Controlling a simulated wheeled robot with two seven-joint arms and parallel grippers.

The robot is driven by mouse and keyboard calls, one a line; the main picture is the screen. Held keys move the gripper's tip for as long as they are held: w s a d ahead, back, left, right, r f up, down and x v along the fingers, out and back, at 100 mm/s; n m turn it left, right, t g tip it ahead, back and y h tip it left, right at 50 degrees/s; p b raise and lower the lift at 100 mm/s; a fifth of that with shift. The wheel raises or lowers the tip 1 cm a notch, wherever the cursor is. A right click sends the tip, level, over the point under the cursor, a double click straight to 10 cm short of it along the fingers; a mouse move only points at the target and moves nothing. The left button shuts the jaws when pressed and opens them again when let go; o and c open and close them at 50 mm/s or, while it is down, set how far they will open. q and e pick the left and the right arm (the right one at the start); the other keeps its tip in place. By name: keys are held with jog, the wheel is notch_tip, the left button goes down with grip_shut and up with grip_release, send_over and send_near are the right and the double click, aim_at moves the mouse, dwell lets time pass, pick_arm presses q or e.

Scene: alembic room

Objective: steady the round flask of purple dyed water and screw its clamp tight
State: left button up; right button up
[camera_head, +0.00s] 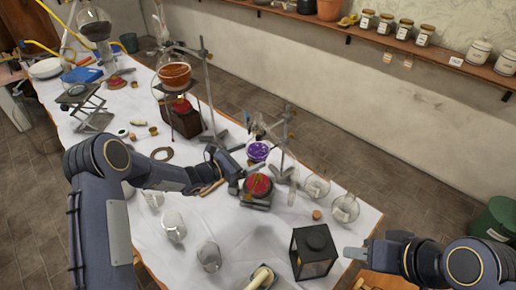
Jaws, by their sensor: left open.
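The round flask of purple dyed water (258,151) hangs near the middle of the white-covered table, above a red-topped heater (258,185). A metal stand (284,148) rises just right of it. The clamp at the flask's neck is too small to make out clearly, and its screw cannot be told apart. My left gripper (234,168) is open, just left of and below the flask. Whether it touches the flask cannot be told. My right gripper (354,253) is at the table's right front edge, away from the flask; its jaw gap cannot be made out.
A black lantern (313,252) stands between my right gripper and the flask. Clear flasks (345,208) sit right of the stand, glass beakers (173,226) at the front left. An orange-filled flask (174,75) on a stand is behind.

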pick_arm(q)
jog(key=shift+x, duration=1.55)
